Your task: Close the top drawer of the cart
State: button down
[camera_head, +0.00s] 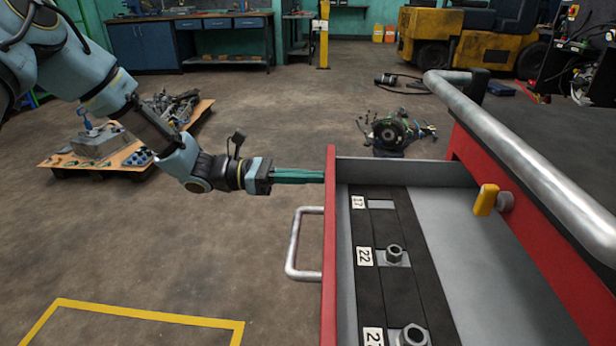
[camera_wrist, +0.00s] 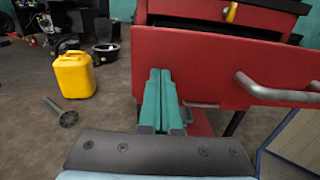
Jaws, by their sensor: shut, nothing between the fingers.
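The top drawer (camera_head: 331,260) of the red cart (camera_head: 545,205) stands open, its red front panel out to the left of the cart body. Its silver handle (camera_head: 294,246) sticks out on the panel's left side. My gripper (camera_head: 320,176) is shut and empty, with its green fingertips at the panel's far end, beyond the handle. They touch the panel or are very close to it; I cannot tell which. In the wrist view the shut fingers (camera_wrist: 160,75) point at the red front panel (camera_wrist: 215,68), left of the handle (camera_wrist: 280,94).
A silver push rail (camera_head: 530,165) runs along the cart. A pallet with parts (camera_head: 95,155) lies left, a round motor part (camera_head: 391,132) behind.

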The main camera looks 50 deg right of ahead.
aim_at(359, 189)
jog(key=p+x, duration=0.1)
jog(key=x, duration=2.3)
jog(key=shift+d+f, duration=0.1)
jog(key=shift+s+d, duration=0.1)
jog(key=shift+s, duration=0.05)
jog(key=shift+s+r, duration=0.15)
jog(key=shift+r, duration=0.05)
jog(key=shift+w+a+p, duration=0.2)
jog(key=shift+w+p, duration=0.1)
jog(key=shift+w, duration=0.25)
jog(key=v, duration=1.3)
jog(key=shift+w+a+f+p, duration=0.15)
jog(key=shift+w+a+p, duration=0.05)
jog(key=shift+a+p, duration=0.1)
